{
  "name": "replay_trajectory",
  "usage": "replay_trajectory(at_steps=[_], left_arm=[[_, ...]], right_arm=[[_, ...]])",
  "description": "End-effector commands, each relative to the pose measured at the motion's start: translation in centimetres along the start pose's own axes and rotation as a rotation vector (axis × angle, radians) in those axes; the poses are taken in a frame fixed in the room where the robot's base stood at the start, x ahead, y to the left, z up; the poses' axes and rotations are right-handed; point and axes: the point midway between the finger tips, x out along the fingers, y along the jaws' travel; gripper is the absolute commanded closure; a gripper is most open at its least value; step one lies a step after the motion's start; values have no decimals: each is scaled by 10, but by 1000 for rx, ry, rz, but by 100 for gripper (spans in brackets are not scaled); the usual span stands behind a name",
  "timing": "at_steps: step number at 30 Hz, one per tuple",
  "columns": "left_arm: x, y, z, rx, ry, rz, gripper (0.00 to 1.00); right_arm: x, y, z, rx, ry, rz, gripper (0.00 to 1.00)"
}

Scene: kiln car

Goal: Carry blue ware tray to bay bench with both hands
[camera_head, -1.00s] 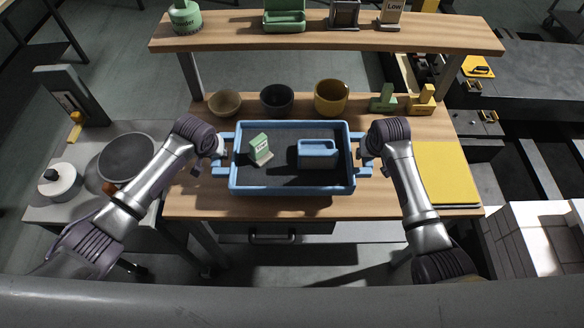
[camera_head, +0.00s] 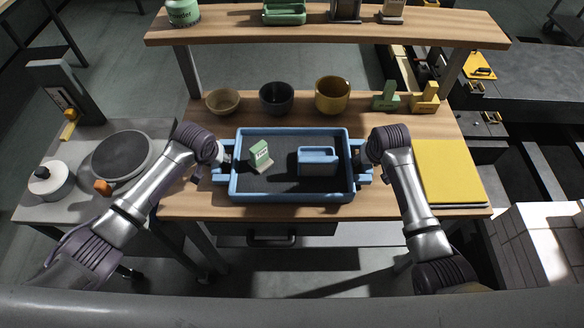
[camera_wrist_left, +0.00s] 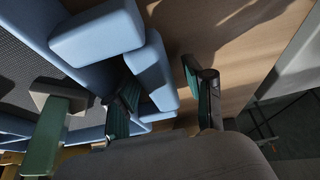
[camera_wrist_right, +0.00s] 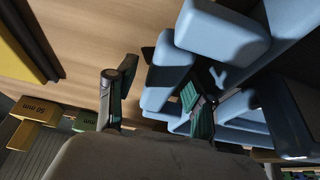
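The blue ware tray (camera_head: 292,198) lies level on the wooden bench (camera_head: 187,203), close to its front edge. In it are a small green-and-white block (camera_head: 261,154) and a blue box-shaped holder (camera_head: 318,161). My left gripper (camera_head: 217,160) is at the tray's left handle. In the left wrist view the open fingers (camera_wrist_left: 166,97) straddle the handle bar (camera_wrist_left: 160,72), with a gap to the outer finger. My right gripper (camera_head: 364,160) is at the right handle. In the right wrist view its open fingers (camera_wrist_right: 155,92) straddle the bar (camera_wrist_right: 165,75), with a gap outside.
Several bowls, including a yellow one (camera_head: 332,94), stand behind the tray under a raised shelf (camera_head: 325,30). Green (camera_head: 386,98) and yellow (camera_head: 425,98) blocks stand right of them. A yellow board (camera_head: 448,170) lies at right. A grey side table (camera_head: 52,207) holds a pot.

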Motion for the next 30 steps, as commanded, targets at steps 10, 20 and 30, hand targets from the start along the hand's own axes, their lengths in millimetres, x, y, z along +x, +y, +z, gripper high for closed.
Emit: replay_trajectory(at_steps=[10,20,30], left_arm=[[-6,1,-1,0,2,3,46],[-68,0,-1,3,4,1,46],[-116,0,0,0,1,0,46]], right_arm=[[0,-1,0,0,0,-1,47],[0,-1,0,0,0,-1,47],[0,-1,0,0,0,-1,47]])
